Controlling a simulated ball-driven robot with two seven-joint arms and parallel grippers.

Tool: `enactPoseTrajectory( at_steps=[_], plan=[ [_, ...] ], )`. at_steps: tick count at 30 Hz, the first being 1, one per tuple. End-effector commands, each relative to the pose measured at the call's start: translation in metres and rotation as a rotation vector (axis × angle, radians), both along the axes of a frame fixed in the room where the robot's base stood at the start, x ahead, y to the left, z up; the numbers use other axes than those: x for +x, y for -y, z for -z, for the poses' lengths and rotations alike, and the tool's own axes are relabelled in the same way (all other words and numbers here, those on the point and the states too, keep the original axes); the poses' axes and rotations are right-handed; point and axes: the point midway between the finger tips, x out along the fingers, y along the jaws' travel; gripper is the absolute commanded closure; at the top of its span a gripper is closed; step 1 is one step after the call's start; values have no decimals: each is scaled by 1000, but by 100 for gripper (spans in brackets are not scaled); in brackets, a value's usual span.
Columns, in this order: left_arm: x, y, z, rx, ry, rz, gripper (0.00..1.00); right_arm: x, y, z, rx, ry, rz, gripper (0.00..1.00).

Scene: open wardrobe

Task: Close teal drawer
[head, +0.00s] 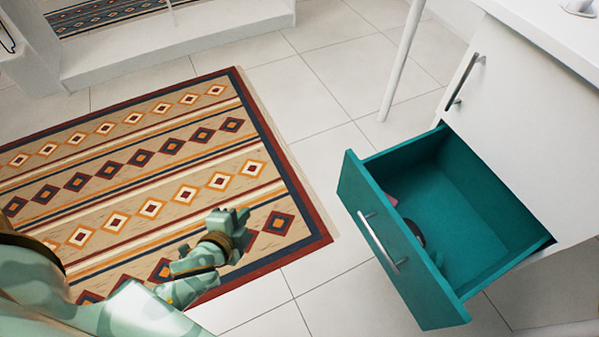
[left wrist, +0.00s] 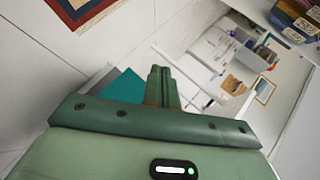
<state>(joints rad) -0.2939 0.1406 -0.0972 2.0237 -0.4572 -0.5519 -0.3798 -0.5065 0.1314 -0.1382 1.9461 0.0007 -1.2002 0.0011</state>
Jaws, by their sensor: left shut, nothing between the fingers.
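The teal drawer (head: 400,265) is pulled well out of the white cabinet (head: 525,130) at the right of the head view. A silver bar handle (head: 383,243) runs along its front. Inside are a dark object (head: 413,232) and a pinkish one (head: 391,200), both partly hidden by the drawer front. My left gripper (head: 242,215) is shut and empty, out over the rug to the left of the drawer and apart from it. In the left wrist view the shut fingers (left wrist: 160,75) show, with a teal patch (left wrist: 122,92) beside them. My right gripper is not in view.
A patterned rug (head: 185,130) covers the floor at left. Pale tiles lie between the rug and the drawer. A white leg (head: 403,60) stands behind the drawer.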

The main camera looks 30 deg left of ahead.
Motion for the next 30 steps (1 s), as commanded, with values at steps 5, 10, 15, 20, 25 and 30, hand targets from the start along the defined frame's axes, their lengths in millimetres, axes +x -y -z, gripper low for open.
enactPoseTrajectory(
  at_steps=[5, 10, 15, 20, 25, 30],
  plan=[
    [54, 27, -4, 79, 233, 273, 100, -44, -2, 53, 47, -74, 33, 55],
    [86, 68, -7, 136, 469, 606, 100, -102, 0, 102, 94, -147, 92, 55],
    [89, 92, -9, 140, 603, 808, 100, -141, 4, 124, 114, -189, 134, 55],
    [91, 101, -10, 132, 643, 866, 100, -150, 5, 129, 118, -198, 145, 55],
    [109, 114, -10, 128, 645, 866, 100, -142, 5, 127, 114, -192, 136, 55],
    [138, 135, -8, 128, 644, 864, 100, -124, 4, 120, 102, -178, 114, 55]
  ],
)
